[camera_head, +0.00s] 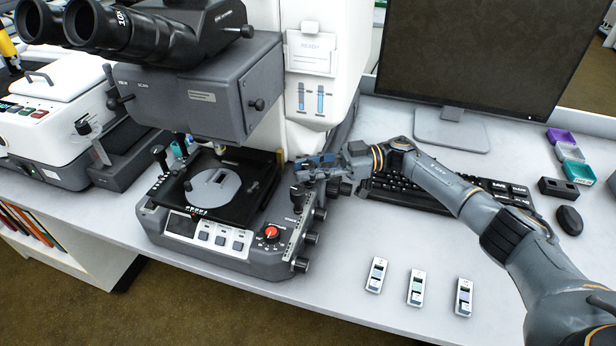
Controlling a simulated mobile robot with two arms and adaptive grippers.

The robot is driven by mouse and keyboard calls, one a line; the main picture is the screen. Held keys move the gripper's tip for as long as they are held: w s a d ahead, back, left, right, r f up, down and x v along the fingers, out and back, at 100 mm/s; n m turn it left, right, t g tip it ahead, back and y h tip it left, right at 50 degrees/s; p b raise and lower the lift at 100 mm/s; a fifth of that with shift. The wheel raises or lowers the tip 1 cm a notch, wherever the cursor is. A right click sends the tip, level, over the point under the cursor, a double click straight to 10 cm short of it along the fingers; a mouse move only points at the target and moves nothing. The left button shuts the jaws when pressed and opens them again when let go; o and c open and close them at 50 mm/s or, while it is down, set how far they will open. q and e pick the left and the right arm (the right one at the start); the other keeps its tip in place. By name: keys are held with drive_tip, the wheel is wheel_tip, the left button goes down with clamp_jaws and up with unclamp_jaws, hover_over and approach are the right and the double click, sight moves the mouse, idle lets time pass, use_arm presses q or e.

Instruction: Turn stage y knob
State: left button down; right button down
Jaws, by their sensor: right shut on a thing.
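The infrared microscope (210,225) stands on the bench, with a black stage (215,187) bearing a light grey round insert. Dark knobs sit on the right side of its base; one (320,213) is below my gripper, and another (346,188) sticks out to its lower right. My right gripper (312,168) reaches in from the right to the stage's right side, above the base. It is shut on a small part there, seemingly the stage y knob, which the fingers mostly hide. My left gripper is not in view.
A keyboard (440,200) lies under my right forearm, with a monitor (480,50) behind. Three slides (415,288) lie near the front edge. A mouse (569,220) and small coloured boxes (578,172) are at the right. Bare bench lies between base and slides.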

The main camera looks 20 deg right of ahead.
idle(0.3)
drive_tip(key=c, duration=1.3)
unclamp_jaws()
drive_tip(key=shift+d, duration=0.1)
drive_tip(key=d, duration=1.2)
drive_tip(key=shift+s, duration=0.3)
